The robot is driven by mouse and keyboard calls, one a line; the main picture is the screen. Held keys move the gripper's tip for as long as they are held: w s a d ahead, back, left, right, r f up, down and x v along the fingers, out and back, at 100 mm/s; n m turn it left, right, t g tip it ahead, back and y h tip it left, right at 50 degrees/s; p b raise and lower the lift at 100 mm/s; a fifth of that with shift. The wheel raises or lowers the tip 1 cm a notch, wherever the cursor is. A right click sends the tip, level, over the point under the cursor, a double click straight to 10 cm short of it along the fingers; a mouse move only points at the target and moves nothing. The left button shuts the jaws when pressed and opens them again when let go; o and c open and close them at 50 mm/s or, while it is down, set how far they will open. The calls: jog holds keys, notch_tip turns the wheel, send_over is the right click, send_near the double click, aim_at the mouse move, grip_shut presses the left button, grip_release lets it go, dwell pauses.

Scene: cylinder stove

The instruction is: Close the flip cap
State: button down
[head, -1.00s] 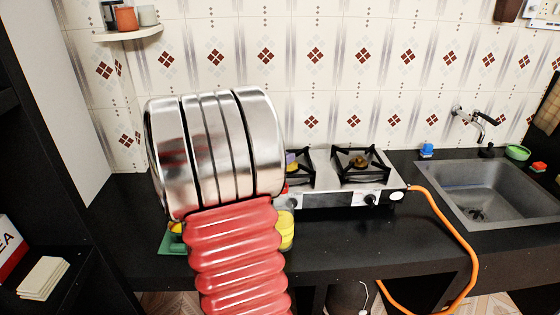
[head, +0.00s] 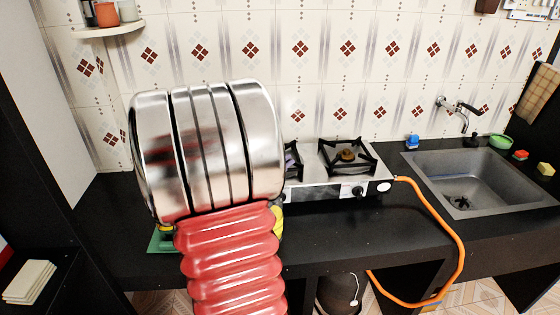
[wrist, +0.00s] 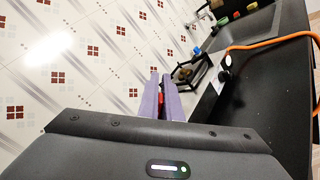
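I cannot make out a flip cap in either view. My gripper (wrist: 159,96) shows in the wrist view as two purple fingers close together, with a narrow gap. A small red thing (wrist: 161,98) shows in or behind that gap; I cannot tell whether it is held. In the head view my large silver and red arm covers the left part of the counter, and only a bit of purple shows at its right edge, over the stove. Yellow pieces (head: 277,221) and a green board (head: 160,241) show partly around my arm.
The gas stove (head: 340,182) stands right of my arm, with an orange hose (head: 455,242) running down from it. The sink (head: 470,180) is at right, with a blue thing (head: 412,141) and a green bowl (head: 499,141) behind it. The counter before the stove is clear.

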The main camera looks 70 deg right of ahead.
jog(key=shift+s+a+f+m, duration=0.1)
jog(key=shift+s+f+m, duration=0.35)
jog(key=shift+m, duration=1)
jog(key=shift+s+a+f+m, duration=0.1)
jog(key=shift+f+m, duration=0.7)
jog(key=shift+m, duration=0.7)
jog(key=shift+s+a+f+m, duration=0.1)
jog(key=shift+s+f+m, duration=0.35)
jog(key=shift+m, duration=1)
jog(key=shift+w+f, duration=0.15)
jog(key=shift+f, duration=0.1)
jog(key=c, duration=2)
grip_release()
jog(key=shift+o, duration=0.3)
jog(key=shift+r, duration=0.1)
jog(key=v, duration=0.7)
jog(key=shift+a, duration=0.2)
